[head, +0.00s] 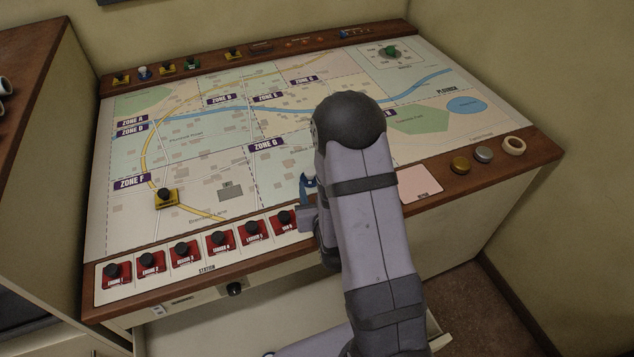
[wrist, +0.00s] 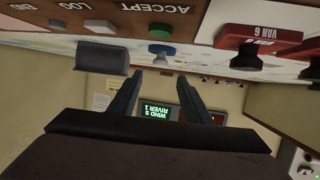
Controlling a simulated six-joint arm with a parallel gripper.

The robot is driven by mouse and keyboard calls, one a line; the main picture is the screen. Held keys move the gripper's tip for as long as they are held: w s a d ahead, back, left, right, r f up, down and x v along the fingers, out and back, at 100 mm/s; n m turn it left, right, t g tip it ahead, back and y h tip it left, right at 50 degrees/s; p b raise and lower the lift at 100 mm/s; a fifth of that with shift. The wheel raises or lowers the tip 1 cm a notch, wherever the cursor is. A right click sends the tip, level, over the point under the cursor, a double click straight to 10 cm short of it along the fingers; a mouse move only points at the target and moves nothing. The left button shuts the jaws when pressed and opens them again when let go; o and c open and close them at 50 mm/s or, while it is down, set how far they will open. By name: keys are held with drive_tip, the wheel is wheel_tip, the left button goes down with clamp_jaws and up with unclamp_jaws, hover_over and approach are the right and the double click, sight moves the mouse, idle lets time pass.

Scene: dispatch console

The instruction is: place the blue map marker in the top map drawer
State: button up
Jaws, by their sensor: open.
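In the head view my arm hides most of the gripper, which is over the front right part of the map. A small blue patch shows beside my arm there; I cannot tell what it belongs to. Below the console front, a pale flat surface (head: 215,322) looks like the inside of a pulled-out drawer; its front is out of view.
Several red markers (head: 182,252) line the front edge, with Van 6 (wrist: 258,40) close to my gripper. A yellow marker (head: 165,197) stands on the map. Round buttons (head: 484,154) sit at the front right.

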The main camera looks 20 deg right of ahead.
sight(310, 173)
drive_tip(key=shift+p+v, duration=0.65)
drive_tip(key=shift+v, duration=0.25)
drive_tip(key=shift+o, duration=0.8)
drive_tip(key=shift+w, duration=0.1)
drive_tip(key=shift+g, duration=0.6)
drive_tip(key=x, duration=0.3)
drive_tip(key=p+x, duration=0.1)
drive_tip(key=shift+w+d+r, duration=0.1)
drive_tip(key=shift+w+d, duration=0.15)
drive_tip(key=shift+w, duration=0.2)
drive_tip(key=shift+p+x, duration=0.5)
drive_tip(key=shift+x, duration=0.65)
drive_tip(key=shift+p+x, duration=1.25)
drive_tip(key=shift+x, duration=0.6)
drive_tip(key=shift+w+f, duration=0.3)
drive_tip(key=shift+w, duration=0.35)
drive_tip(key=shift+c, duration=0.3)
